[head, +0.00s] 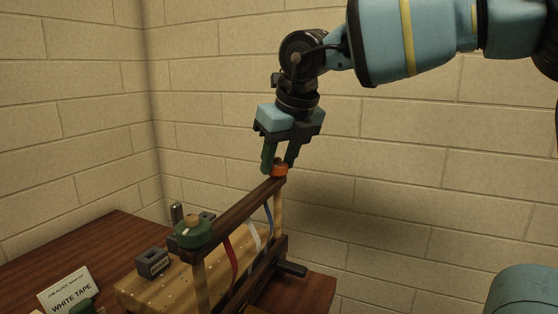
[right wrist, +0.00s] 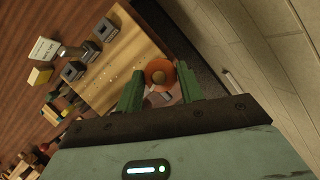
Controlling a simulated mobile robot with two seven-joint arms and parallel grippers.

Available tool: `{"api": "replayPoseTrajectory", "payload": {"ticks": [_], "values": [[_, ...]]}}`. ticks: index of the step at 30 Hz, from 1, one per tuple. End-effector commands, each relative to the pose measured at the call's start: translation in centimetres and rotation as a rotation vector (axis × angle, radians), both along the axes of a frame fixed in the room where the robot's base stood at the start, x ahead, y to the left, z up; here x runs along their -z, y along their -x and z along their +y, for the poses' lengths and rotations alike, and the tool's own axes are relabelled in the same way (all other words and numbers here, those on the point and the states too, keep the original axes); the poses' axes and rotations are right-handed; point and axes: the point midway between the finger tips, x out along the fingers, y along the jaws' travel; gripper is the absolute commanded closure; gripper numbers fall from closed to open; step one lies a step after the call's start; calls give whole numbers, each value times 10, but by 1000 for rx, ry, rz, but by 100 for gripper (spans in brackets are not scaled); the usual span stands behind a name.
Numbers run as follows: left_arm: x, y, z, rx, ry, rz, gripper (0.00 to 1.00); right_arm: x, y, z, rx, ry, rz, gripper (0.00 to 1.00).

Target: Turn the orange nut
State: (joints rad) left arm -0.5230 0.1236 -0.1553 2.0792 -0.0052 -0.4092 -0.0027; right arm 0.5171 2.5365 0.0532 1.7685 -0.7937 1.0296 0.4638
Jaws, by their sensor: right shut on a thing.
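The orange nut (head: 280,171) sits at the top of the wooden post at the far right end of a dark wooden bar (head: 241,208). It also shows as an orange ring in the right wrist view (right wrist: 160,72). My right gripper (head: 278,166) comes down from above, its green fingers on either side of the nut and shut on it. In the right wrist view the fingertips (right wrist: 160,78) flank the ring. My left gripper is not in view.
A green round nut (head: 193,233) sits at the bar's near end. Red, white and blue strips hang below the bar. A pale wooden board (head: 135,291), a small grey block (head: 152,262) and a WHITE TAPE card (head: 66,291) are at left. A brick wall (head: 420,190) stands behind.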

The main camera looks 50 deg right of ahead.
Motion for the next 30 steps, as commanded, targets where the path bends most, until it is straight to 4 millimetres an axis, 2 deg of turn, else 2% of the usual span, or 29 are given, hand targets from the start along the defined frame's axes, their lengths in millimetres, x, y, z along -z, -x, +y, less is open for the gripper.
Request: {"api": "replayPoseTrajectory", "payload": {"ticks": [8, 9, 13, 14, 23, 30], "values": [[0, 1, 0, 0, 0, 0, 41, 2, 1, 0, 0, -2, 7, 85], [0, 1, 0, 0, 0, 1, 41, 2, 1, 0, 0, -2, 7, 60], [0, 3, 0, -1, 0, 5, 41, 1, 1, 0, 0, -1, 5, 43], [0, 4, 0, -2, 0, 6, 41, 1, 1, 0, 0, -1, 5, 41], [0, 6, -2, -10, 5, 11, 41, -2, 1, 0, -1, 0, 1, 41], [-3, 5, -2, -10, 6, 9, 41, -31, 12, 3, 1, -1, -1, 41]]}}
